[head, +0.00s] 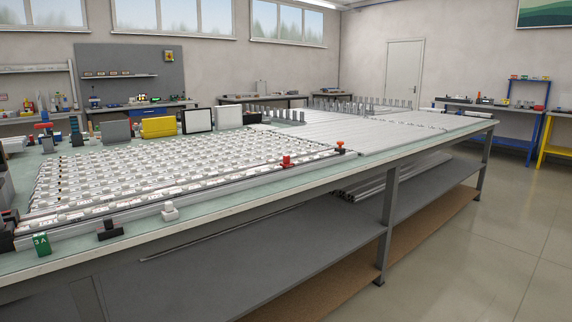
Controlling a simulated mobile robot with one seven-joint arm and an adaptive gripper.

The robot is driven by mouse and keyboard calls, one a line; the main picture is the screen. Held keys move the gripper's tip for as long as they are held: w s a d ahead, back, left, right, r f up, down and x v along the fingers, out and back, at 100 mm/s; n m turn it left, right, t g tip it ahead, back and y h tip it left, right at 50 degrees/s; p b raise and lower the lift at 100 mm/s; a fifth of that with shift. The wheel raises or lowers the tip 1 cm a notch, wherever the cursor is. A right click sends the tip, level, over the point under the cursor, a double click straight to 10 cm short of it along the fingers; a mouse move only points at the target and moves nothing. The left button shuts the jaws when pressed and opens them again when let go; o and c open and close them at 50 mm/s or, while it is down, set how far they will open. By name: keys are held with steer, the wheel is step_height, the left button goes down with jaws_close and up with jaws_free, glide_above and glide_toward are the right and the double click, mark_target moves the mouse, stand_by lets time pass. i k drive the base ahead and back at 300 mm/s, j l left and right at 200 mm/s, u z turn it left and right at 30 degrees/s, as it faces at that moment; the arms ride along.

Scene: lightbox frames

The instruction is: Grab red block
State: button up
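A small red block (287,161) sits at the front edge of the white parts on the long workbench (250,192), near the middle of the head view. It looks upright and nothing touches it from above. Another red-topped item (43,126) is at the far left of the bench. My gripper cannot be made out in this view.
Dense rows of white parts (150,165) cover the bench. A white piece (170,212), a black piece (109,230) and a green tag marked 3A (41,244) line the front edge. A yellow box (158,127) stands behind. Floor at right (480,240) is clear.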

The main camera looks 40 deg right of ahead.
mark_target(286, 163)
steer(key=i+z, duration=0.1)
steer(key=z, duration=1.2)
steer(key=i+j+z, duration=0.15)
steer(key=z, duration=0.25)
steer(key=i+j+z, duration=0.2)
steer(key=z, duration=0.2)
steer(key=i+j+z, duration=0.15)
steer(key=j+z, duration=0.25)
steer(key=i+j+z, duration=0.1)
steer(key=j, duration=0.25)
steer(key=i+j+z, duration=0.15)
steer(key=j, duration=0.2)
steer(key=j+z, duration=0.1)
steer(key=j, duration=0.25)
steer(key=i+j, duration=0.1)
steer(key=j, duration=0.5)
steer(key=i, duration=0.05)
